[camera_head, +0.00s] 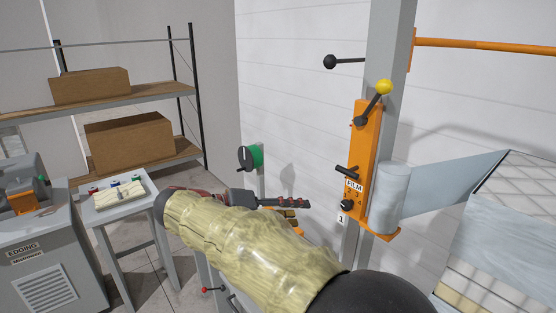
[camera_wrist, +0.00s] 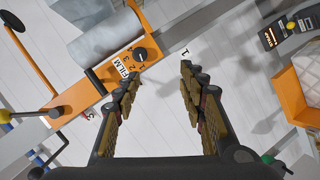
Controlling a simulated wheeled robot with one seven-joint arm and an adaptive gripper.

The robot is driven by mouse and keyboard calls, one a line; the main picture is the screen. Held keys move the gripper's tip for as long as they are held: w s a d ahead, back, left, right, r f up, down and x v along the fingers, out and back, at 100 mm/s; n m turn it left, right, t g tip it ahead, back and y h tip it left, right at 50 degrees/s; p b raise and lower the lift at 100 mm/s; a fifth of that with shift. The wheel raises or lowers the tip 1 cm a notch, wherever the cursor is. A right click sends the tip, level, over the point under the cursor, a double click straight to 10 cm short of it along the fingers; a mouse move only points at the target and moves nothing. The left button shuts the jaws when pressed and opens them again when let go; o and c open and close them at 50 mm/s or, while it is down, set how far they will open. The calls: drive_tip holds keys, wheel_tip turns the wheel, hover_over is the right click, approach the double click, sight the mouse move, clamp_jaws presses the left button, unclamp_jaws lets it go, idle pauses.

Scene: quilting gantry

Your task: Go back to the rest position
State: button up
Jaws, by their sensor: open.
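My gripper (camera_head: 300,211) shows near the middle of the head view, at the end of my arm in its quilted yellow sleeve. It points to the right, toward the orange FILM panel (camera_head: 364,140) on the grey post, and stops short of it in the picture. In the wrist view, my gripper's two fingers (camera_wrist: 160,76) stand apart with nothing between them. The FILM panel's numbered knob (camera_wrist: 139,54) lies just beyond the left fingertip in that view. The gap in depth is hard to tell. Part of the lower finger is hidden behind the sleeve in the head view.
A grey post (camera_head: 386,60) carries the panel, a yellow-tipped lever (camera_head: 383,88) and a film roll (camera_head: 393,190). A green dial (camera_head: 255,156) is behind my gripper. A small table (camera_head: 116,198), an EDGING machine (camera_head: 45,255) and shelves with boxes (camera_head: 128,142) stand left.

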drive_tip(key=s+f+n+g+y+b, duration=0.1)
drive_tip(key=s+f+n+y, duration=0.2)
drive_tip(key=s+f, duration=0.35)
drive_tip(key=s+f+n+g+y+b, duration=0.1)
drive_tip(key=s+f+n+y, duration=0.25)
drive_tip(key=f, duration=0.65)
drive_tip(key=s+d+f+m+t+y+b, duration=0.1)
drive_tip(key=s+d+f+m+y+b, duration=0.1)
drive_tip(key=s+d, duration=0.4)
drive_tip(key=s+d+f+m+t+y+b, duration=0.1)
drive_tip(key=s+d+f+m+y+b, duration=0.2)
drive_tip(key=s, duration=0.9)
drive_tip(key=d+f+y+b, duration=0.1)
drive_tip(key=d+y+b, duration=0.1)
drive_tip(key=d+b, duration=0.1)
drive_tip(key=shift+d, duration=0.5)
drive_tip(key=shift+m, duration=0.25)
